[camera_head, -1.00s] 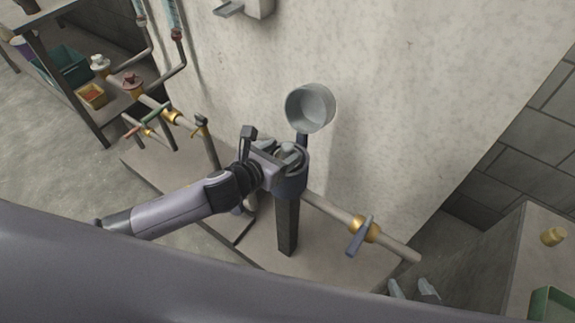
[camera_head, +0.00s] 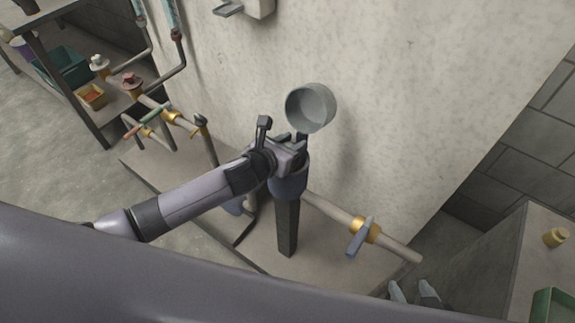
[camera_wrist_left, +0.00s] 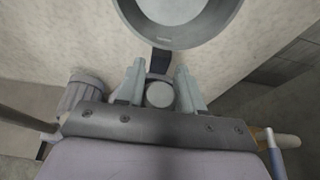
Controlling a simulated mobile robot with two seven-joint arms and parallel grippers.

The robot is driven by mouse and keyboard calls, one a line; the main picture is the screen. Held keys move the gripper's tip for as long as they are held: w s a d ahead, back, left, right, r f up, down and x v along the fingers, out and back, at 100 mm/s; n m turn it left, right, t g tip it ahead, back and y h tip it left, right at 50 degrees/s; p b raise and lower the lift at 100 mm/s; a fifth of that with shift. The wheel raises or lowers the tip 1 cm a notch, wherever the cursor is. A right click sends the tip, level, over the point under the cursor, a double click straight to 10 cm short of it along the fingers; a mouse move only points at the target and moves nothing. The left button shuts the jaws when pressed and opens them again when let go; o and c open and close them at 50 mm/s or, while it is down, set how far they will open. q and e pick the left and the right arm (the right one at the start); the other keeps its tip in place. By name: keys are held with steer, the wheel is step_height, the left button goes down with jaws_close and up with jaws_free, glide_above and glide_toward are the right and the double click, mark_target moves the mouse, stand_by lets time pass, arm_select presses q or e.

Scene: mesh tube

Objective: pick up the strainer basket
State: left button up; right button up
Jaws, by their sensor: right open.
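A rounded grey piece (camera_wrist_left: 159,94), which I take to be the top of the strainer basket, shows between the fingers in the left wrist view. It sits at the mouth of a blue-grey round housing (camera_head: 288,186) on a dark post. The rest of the basket is hidden. My left gripper (camera_head: 292,146) is over the housing. Its two pale fingers stand apart on either side of the piece, with what look like narrow gaps; contact is not clear. My right gripper (camera_head: 414,292) is open and empty at the lower edge of the head view.
A grey round cup (camera_head: 311,107) is just beyond the housing, close to the pale wall (camera_head: 420,110). A pipe with a brass valve and blue handle (camera_head: 361,236) runs right from the post. Other pipes and valves (camera_head: 165,112) stand to the left.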

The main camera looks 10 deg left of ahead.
arm_select(q)
jaws_close()
